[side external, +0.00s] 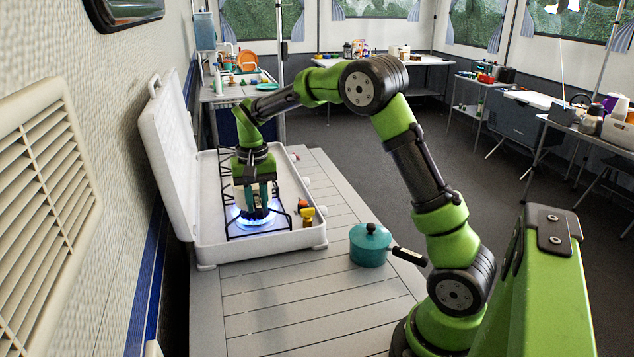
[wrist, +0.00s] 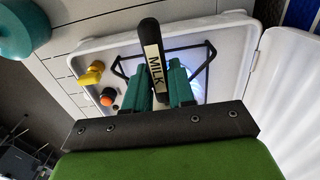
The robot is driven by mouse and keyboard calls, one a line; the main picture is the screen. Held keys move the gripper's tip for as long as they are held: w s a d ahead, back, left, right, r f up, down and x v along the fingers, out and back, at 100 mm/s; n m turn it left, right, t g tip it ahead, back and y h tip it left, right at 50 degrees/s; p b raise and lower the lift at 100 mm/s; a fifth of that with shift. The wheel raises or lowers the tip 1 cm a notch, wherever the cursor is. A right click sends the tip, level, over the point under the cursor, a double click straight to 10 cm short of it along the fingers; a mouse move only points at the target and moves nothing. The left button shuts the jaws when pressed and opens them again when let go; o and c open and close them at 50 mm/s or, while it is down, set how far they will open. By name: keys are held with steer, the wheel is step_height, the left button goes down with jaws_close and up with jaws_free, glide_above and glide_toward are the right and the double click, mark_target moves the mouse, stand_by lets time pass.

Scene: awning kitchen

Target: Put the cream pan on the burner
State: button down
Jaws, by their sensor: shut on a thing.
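A teal lidded pan (side external: 370,246) with a dark handle (side external: 409,256) stands on the slatted table, right of the stove; part of it also shows in the wrist view (wrist: 28,32). No pan that is plainly cream in colour shows, and I can read no label on the teal one. My gripper (side external: 257,207) is low over the lit burner (side external: 240,217), fingers down. In the wrist view my gripper (wrist: 161,88) is shut on a black handle-like piece (wrist: 149,35) labelled MILK. Whatever it may be attached to is hidden by the fingers.
The white stove case (side external: 262,249) has its lid (side external: 168,140) raised on the left by the wall. A yellow item (side external: 308,214) and an orange item (wrist: 108,97) sit at the stove's right edge. The table front (side external: 290,310) is clear.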

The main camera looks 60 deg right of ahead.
steer(key=shift+f, duration=0.1)
steer(key=c, duration=1)
jaws_free()
steer(key=shift+f, duration=0.1)
steer(key=shift+o, duration=0.2)
step_height(320, 180, up, 11)
steer(key=s+a+r+n+t, duration=0.2)
steer(key=s+a+r, duration=0.2)
steer(key=s+r, duration=0.15)
steer(key=s+a+f+n+t+y, duration=0.1)
steer(key=s+a, duration=0.3)
steer(key=s, duration=0.4)
steer(key=s+a+f+n+t+y, duration=0.1)
steer(key=s+a+f+t, duration=0.3)
steer(key=s, duration=0.4)
steer(key=shift+s+a+f+n, duration=0.2)
steer(key=shift+s+a+n, duration=0.1)
steer(key=shift+a+n, duration=0.25)
